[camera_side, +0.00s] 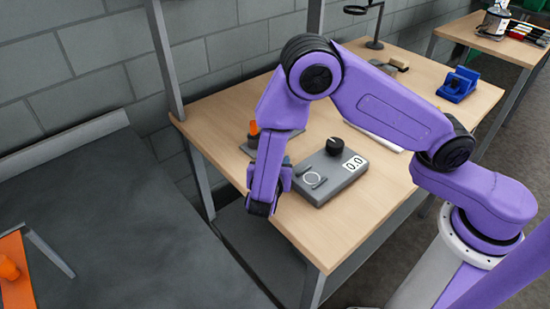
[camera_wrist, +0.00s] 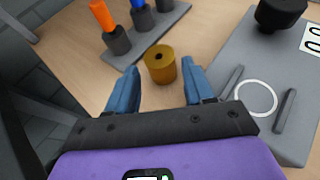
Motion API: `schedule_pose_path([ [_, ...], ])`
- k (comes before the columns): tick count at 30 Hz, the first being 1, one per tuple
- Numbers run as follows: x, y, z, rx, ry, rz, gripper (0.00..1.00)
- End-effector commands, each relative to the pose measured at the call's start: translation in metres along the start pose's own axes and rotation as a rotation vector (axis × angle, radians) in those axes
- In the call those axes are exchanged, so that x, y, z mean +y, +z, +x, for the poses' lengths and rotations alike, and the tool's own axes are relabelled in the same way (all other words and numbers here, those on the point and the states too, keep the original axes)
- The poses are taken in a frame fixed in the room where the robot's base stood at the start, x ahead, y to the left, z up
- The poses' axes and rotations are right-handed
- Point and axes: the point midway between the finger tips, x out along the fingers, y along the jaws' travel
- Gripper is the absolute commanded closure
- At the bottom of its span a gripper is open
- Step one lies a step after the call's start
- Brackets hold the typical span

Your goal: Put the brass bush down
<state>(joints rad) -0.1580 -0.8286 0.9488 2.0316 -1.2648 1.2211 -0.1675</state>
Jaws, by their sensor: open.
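The brass bush (camera_wrist: 160,66), a short gold cylinder with a dark hole in its top, stands upright in the wrist view. It looks to be on the wooden tabletop. My gripper (camera_wrist: 159,76) is open, with one blue finger on each side of the bush and a gap showing on both sides. In the side view my gripper (camera_side: 274,192) is low at the bench's near-left edge, left of the grey device. The bush is hidden there, behind my arm.
A grey device (camera_side: 324,187) with a white ring, black knob and 0.0 display lies close on the right. A grey rack (camera_wrist: 125,53) holding orange and blue upright pieces stands beyond the bush. A blue object (camera_side: 457,85) sits at the bench's far right.

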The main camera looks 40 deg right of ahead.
Motion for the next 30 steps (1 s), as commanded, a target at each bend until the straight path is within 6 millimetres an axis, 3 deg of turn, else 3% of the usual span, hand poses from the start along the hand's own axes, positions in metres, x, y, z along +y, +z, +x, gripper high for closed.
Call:
schedule_pose_path([
  [6, 0.002, 0.000, -0.046, 0.000, 0.006, 0.001, 0.48],
  [12, 0.001, 0.000, -0.073, -0.001, 0.003, 0.001, 0.48],
  [24, -0.003, 0.004, -0.083, 0.012, -0.011, 0.018, 0.48],
  [26, -0.009, 0.009, -0.082, 0.036, -0.028, 0.049, 0.48],
  [30, -0.038, 0.032, -0.079, 0.147, -0.111, 0.187, 0.48],
])
